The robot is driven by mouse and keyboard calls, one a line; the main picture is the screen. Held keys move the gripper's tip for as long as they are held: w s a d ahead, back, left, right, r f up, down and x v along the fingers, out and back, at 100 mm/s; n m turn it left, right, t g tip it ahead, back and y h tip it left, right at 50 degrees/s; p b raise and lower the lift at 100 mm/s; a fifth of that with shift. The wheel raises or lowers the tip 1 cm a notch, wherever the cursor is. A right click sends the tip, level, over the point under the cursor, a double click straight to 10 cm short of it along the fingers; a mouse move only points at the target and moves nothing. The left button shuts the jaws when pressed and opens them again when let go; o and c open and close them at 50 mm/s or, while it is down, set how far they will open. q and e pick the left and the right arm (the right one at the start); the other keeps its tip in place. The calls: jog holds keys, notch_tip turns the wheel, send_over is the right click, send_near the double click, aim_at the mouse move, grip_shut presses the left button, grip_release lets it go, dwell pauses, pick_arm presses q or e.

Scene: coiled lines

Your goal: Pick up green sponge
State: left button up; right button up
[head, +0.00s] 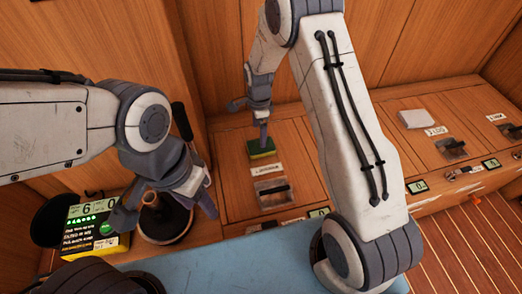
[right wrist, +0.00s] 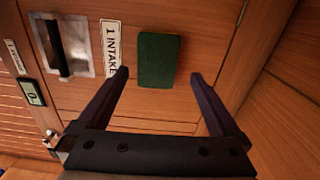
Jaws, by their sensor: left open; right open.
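The green sponge (head: 261,147) lies on the wooden counter beside a white label, with a yellow layer under its green top. In the right wrist view the sponge (right wrist: 158,60) is a dark green rectangle just beyond and between the fingertips. My right gripper (right wrist: 160,78) is open and empty, pointing down at the sponge; in the head view the gripper (head: 262,132) is right over it, and I cannot tell whether it touches. My left gripper (head: 165,208) is open at the left, near a dark round pot with a brown handle (head: 163,222), far from the sponge.
A yellow and black display box (head: 90,228) stands at the lower left. A metal latch plate (head: 273,192) lies in front of the sponge. A label reading "1 INTAKE" (right wrist: 111,48) is beside it. A white block (head: 416,118) sits farther right. Wooden walls rise close behind.

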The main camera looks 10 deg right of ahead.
jog(key=f+b, duration=0.1)
jog(key=f, duration=0.2)
jog(key=f+b, duration=0.1)
jog(key=f, duration=0.2)
jog(key=shift+s+d+f+b, duration=0.1)
jog(key=shift+s+f+b, duration=0.1)
jog(key=shift+f+b, duration=0.15)
jog(key=shift+r, duration=0.1)
jog(key=c, duration=1.2)
jog(key=shift+o, duration=0.2)
jog(key=shift+r, duration=0.1)
jog(key=shift+r+p, duration=0.5)
jog(key=shift+r, duration=0.1)
notch_tip(320, 180, up, 3)
jog(key=shift+f+p, duration=0.1)
jog(key=shift+p, duration=0.55)
jog(key=s+d+r+p, duration=0.3)
jog(key=s+d+r, duration=0.3)
jog(key=s+d, duration=0.2)
jog(key=shift+s+r, duration=0.2)
jog(key=shift+r, duration=0.2)
